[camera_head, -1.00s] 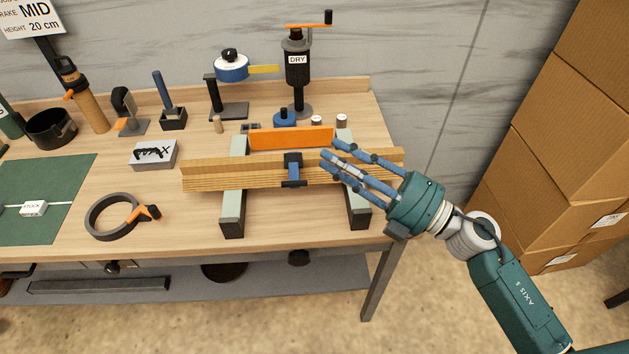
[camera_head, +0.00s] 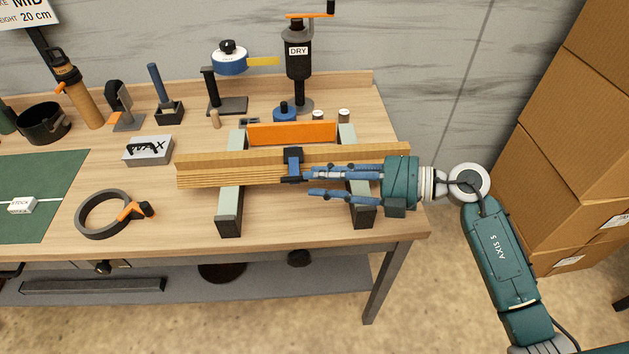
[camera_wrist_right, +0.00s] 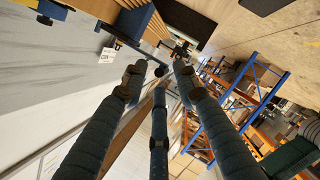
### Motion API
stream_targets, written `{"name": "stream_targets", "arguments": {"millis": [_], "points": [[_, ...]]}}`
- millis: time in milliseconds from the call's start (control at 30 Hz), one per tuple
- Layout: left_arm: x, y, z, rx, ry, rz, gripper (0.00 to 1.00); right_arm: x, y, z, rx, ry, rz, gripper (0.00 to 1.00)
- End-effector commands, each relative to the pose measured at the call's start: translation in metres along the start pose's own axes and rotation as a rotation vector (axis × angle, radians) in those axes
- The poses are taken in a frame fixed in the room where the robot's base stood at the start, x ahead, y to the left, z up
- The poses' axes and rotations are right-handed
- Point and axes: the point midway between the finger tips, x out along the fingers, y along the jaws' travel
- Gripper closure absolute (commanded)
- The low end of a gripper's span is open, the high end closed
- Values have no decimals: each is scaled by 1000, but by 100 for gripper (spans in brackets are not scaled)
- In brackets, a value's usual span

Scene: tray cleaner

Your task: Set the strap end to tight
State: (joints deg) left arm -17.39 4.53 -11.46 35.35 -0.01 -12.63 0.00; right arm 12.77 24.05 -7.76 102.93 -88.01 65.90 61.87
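In the head view a blue strap (camera_head: 293,166) with a dark block at its top wraps a bundle of long wooden slats (camera_head: 220,174) near the middle. The bundle lies across two pale green-grey supports (camera_head: 229,205). The strap's free end cannot be told apart behind my fingers. My right gripper (camera_head: 311,181) comes in from the right, its blue fingers pointing left along the bundle's front, tips just right of the strap. Contact cannot be told. In the right wrist view my fingers (camera_wrist_right: 158,76) are spread, with nothing clearly held between them. My left gripper is out of view.
An orange board (camera_head: 292,132) stands behind the bundle. A black grinder-like device marked DRY (camera_head: 299,60) stands at the back. A grey ring with an orange clip (camera_head: 103,213) lies front left, near a WAX block (camera_head: 148,150). Cardboard boxes (camera_head: 570,150) stand right of the bench.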

Motion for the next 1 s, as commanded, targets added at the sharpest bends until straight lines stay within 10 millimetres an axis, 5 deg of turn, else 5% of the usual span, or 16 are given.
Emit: {"name": "stream_targets", "arguments": {"millis": [467, 600, 1000], "points": [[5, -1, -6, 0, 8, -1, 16, 16, 0, 0, -1, 0, 0, 70], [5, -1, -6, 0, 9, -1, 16, 16, 0, 0, -1, 0, 0, 98], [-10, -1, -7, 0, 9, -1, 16, 12, -2, -7, 2, -1, -6, 100]]}}
